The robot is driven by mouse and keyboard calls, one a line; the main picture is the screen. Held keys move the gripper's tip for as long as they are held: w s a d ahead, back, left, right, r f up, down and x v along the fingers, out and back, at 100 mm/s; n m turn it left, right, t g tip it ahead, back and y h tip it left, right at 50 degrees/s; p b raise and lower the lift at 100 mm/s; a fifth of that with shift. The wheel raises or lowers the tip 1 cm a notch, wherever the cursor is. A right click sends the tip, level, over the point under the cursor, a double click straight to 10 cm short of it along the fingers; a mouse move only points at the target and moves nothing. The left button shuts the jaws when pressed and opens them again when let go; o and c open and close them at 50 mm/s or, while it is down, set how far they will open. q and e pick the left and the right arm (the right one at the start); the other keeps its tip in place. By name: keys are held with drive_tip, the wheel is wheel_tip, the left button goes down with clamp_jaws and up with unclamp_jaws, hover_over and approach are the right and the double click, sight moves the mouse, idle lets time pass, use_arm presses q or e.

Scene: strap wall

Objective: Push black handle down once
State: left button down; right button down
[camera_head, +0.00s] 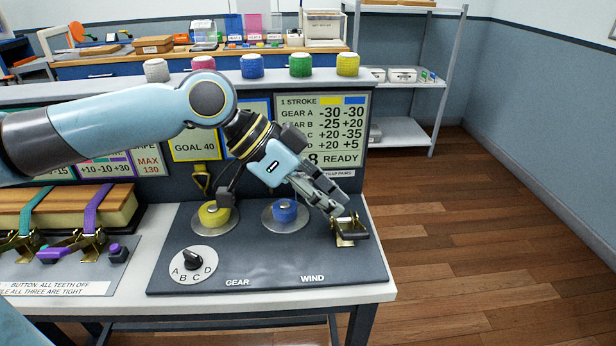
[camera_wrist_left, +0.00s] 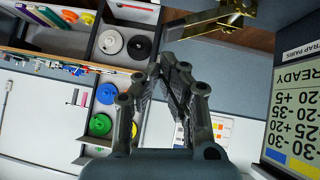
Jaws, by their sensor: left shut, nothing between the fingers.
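The black handle (camera_head: 356,234) sits on a gold bracket (camera_head: 345,242) at the right end of the dark panel (camera_head: 250,255), right of the blue knob. My left gripper (camera_head: 337,208) is shut and empty. Its fingertips point down and right, just above and behind the bracket, overlapping its top in the head view. I cannot tell whether they touch it. In the left wrist view the closed fingers (camera_wrist_left: 176,80) show in the middle, with gold bracket parts at the top edge. My right gripper is not in view.
A yellow knob (camera_head: 214,215), a blue knob (camera_head: 285,211) and an A-B-C-D dial (camera_head: 193,263) sit on the panel. Left is a block with coloured straps (camera_head: 92,216). A sign board (camera_head: 322,128) stands behind. Open floor lies to the right.

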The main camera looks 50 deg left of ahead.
use_arm(q)
drive_tip(key=shift+p+v, duration=0.75)
drive_tip(key=shift+v, duration=1.4)
drive_tip(key=shift+s+d, duration=0.1)
drive_tip(key=shift+d, duration=0.1)
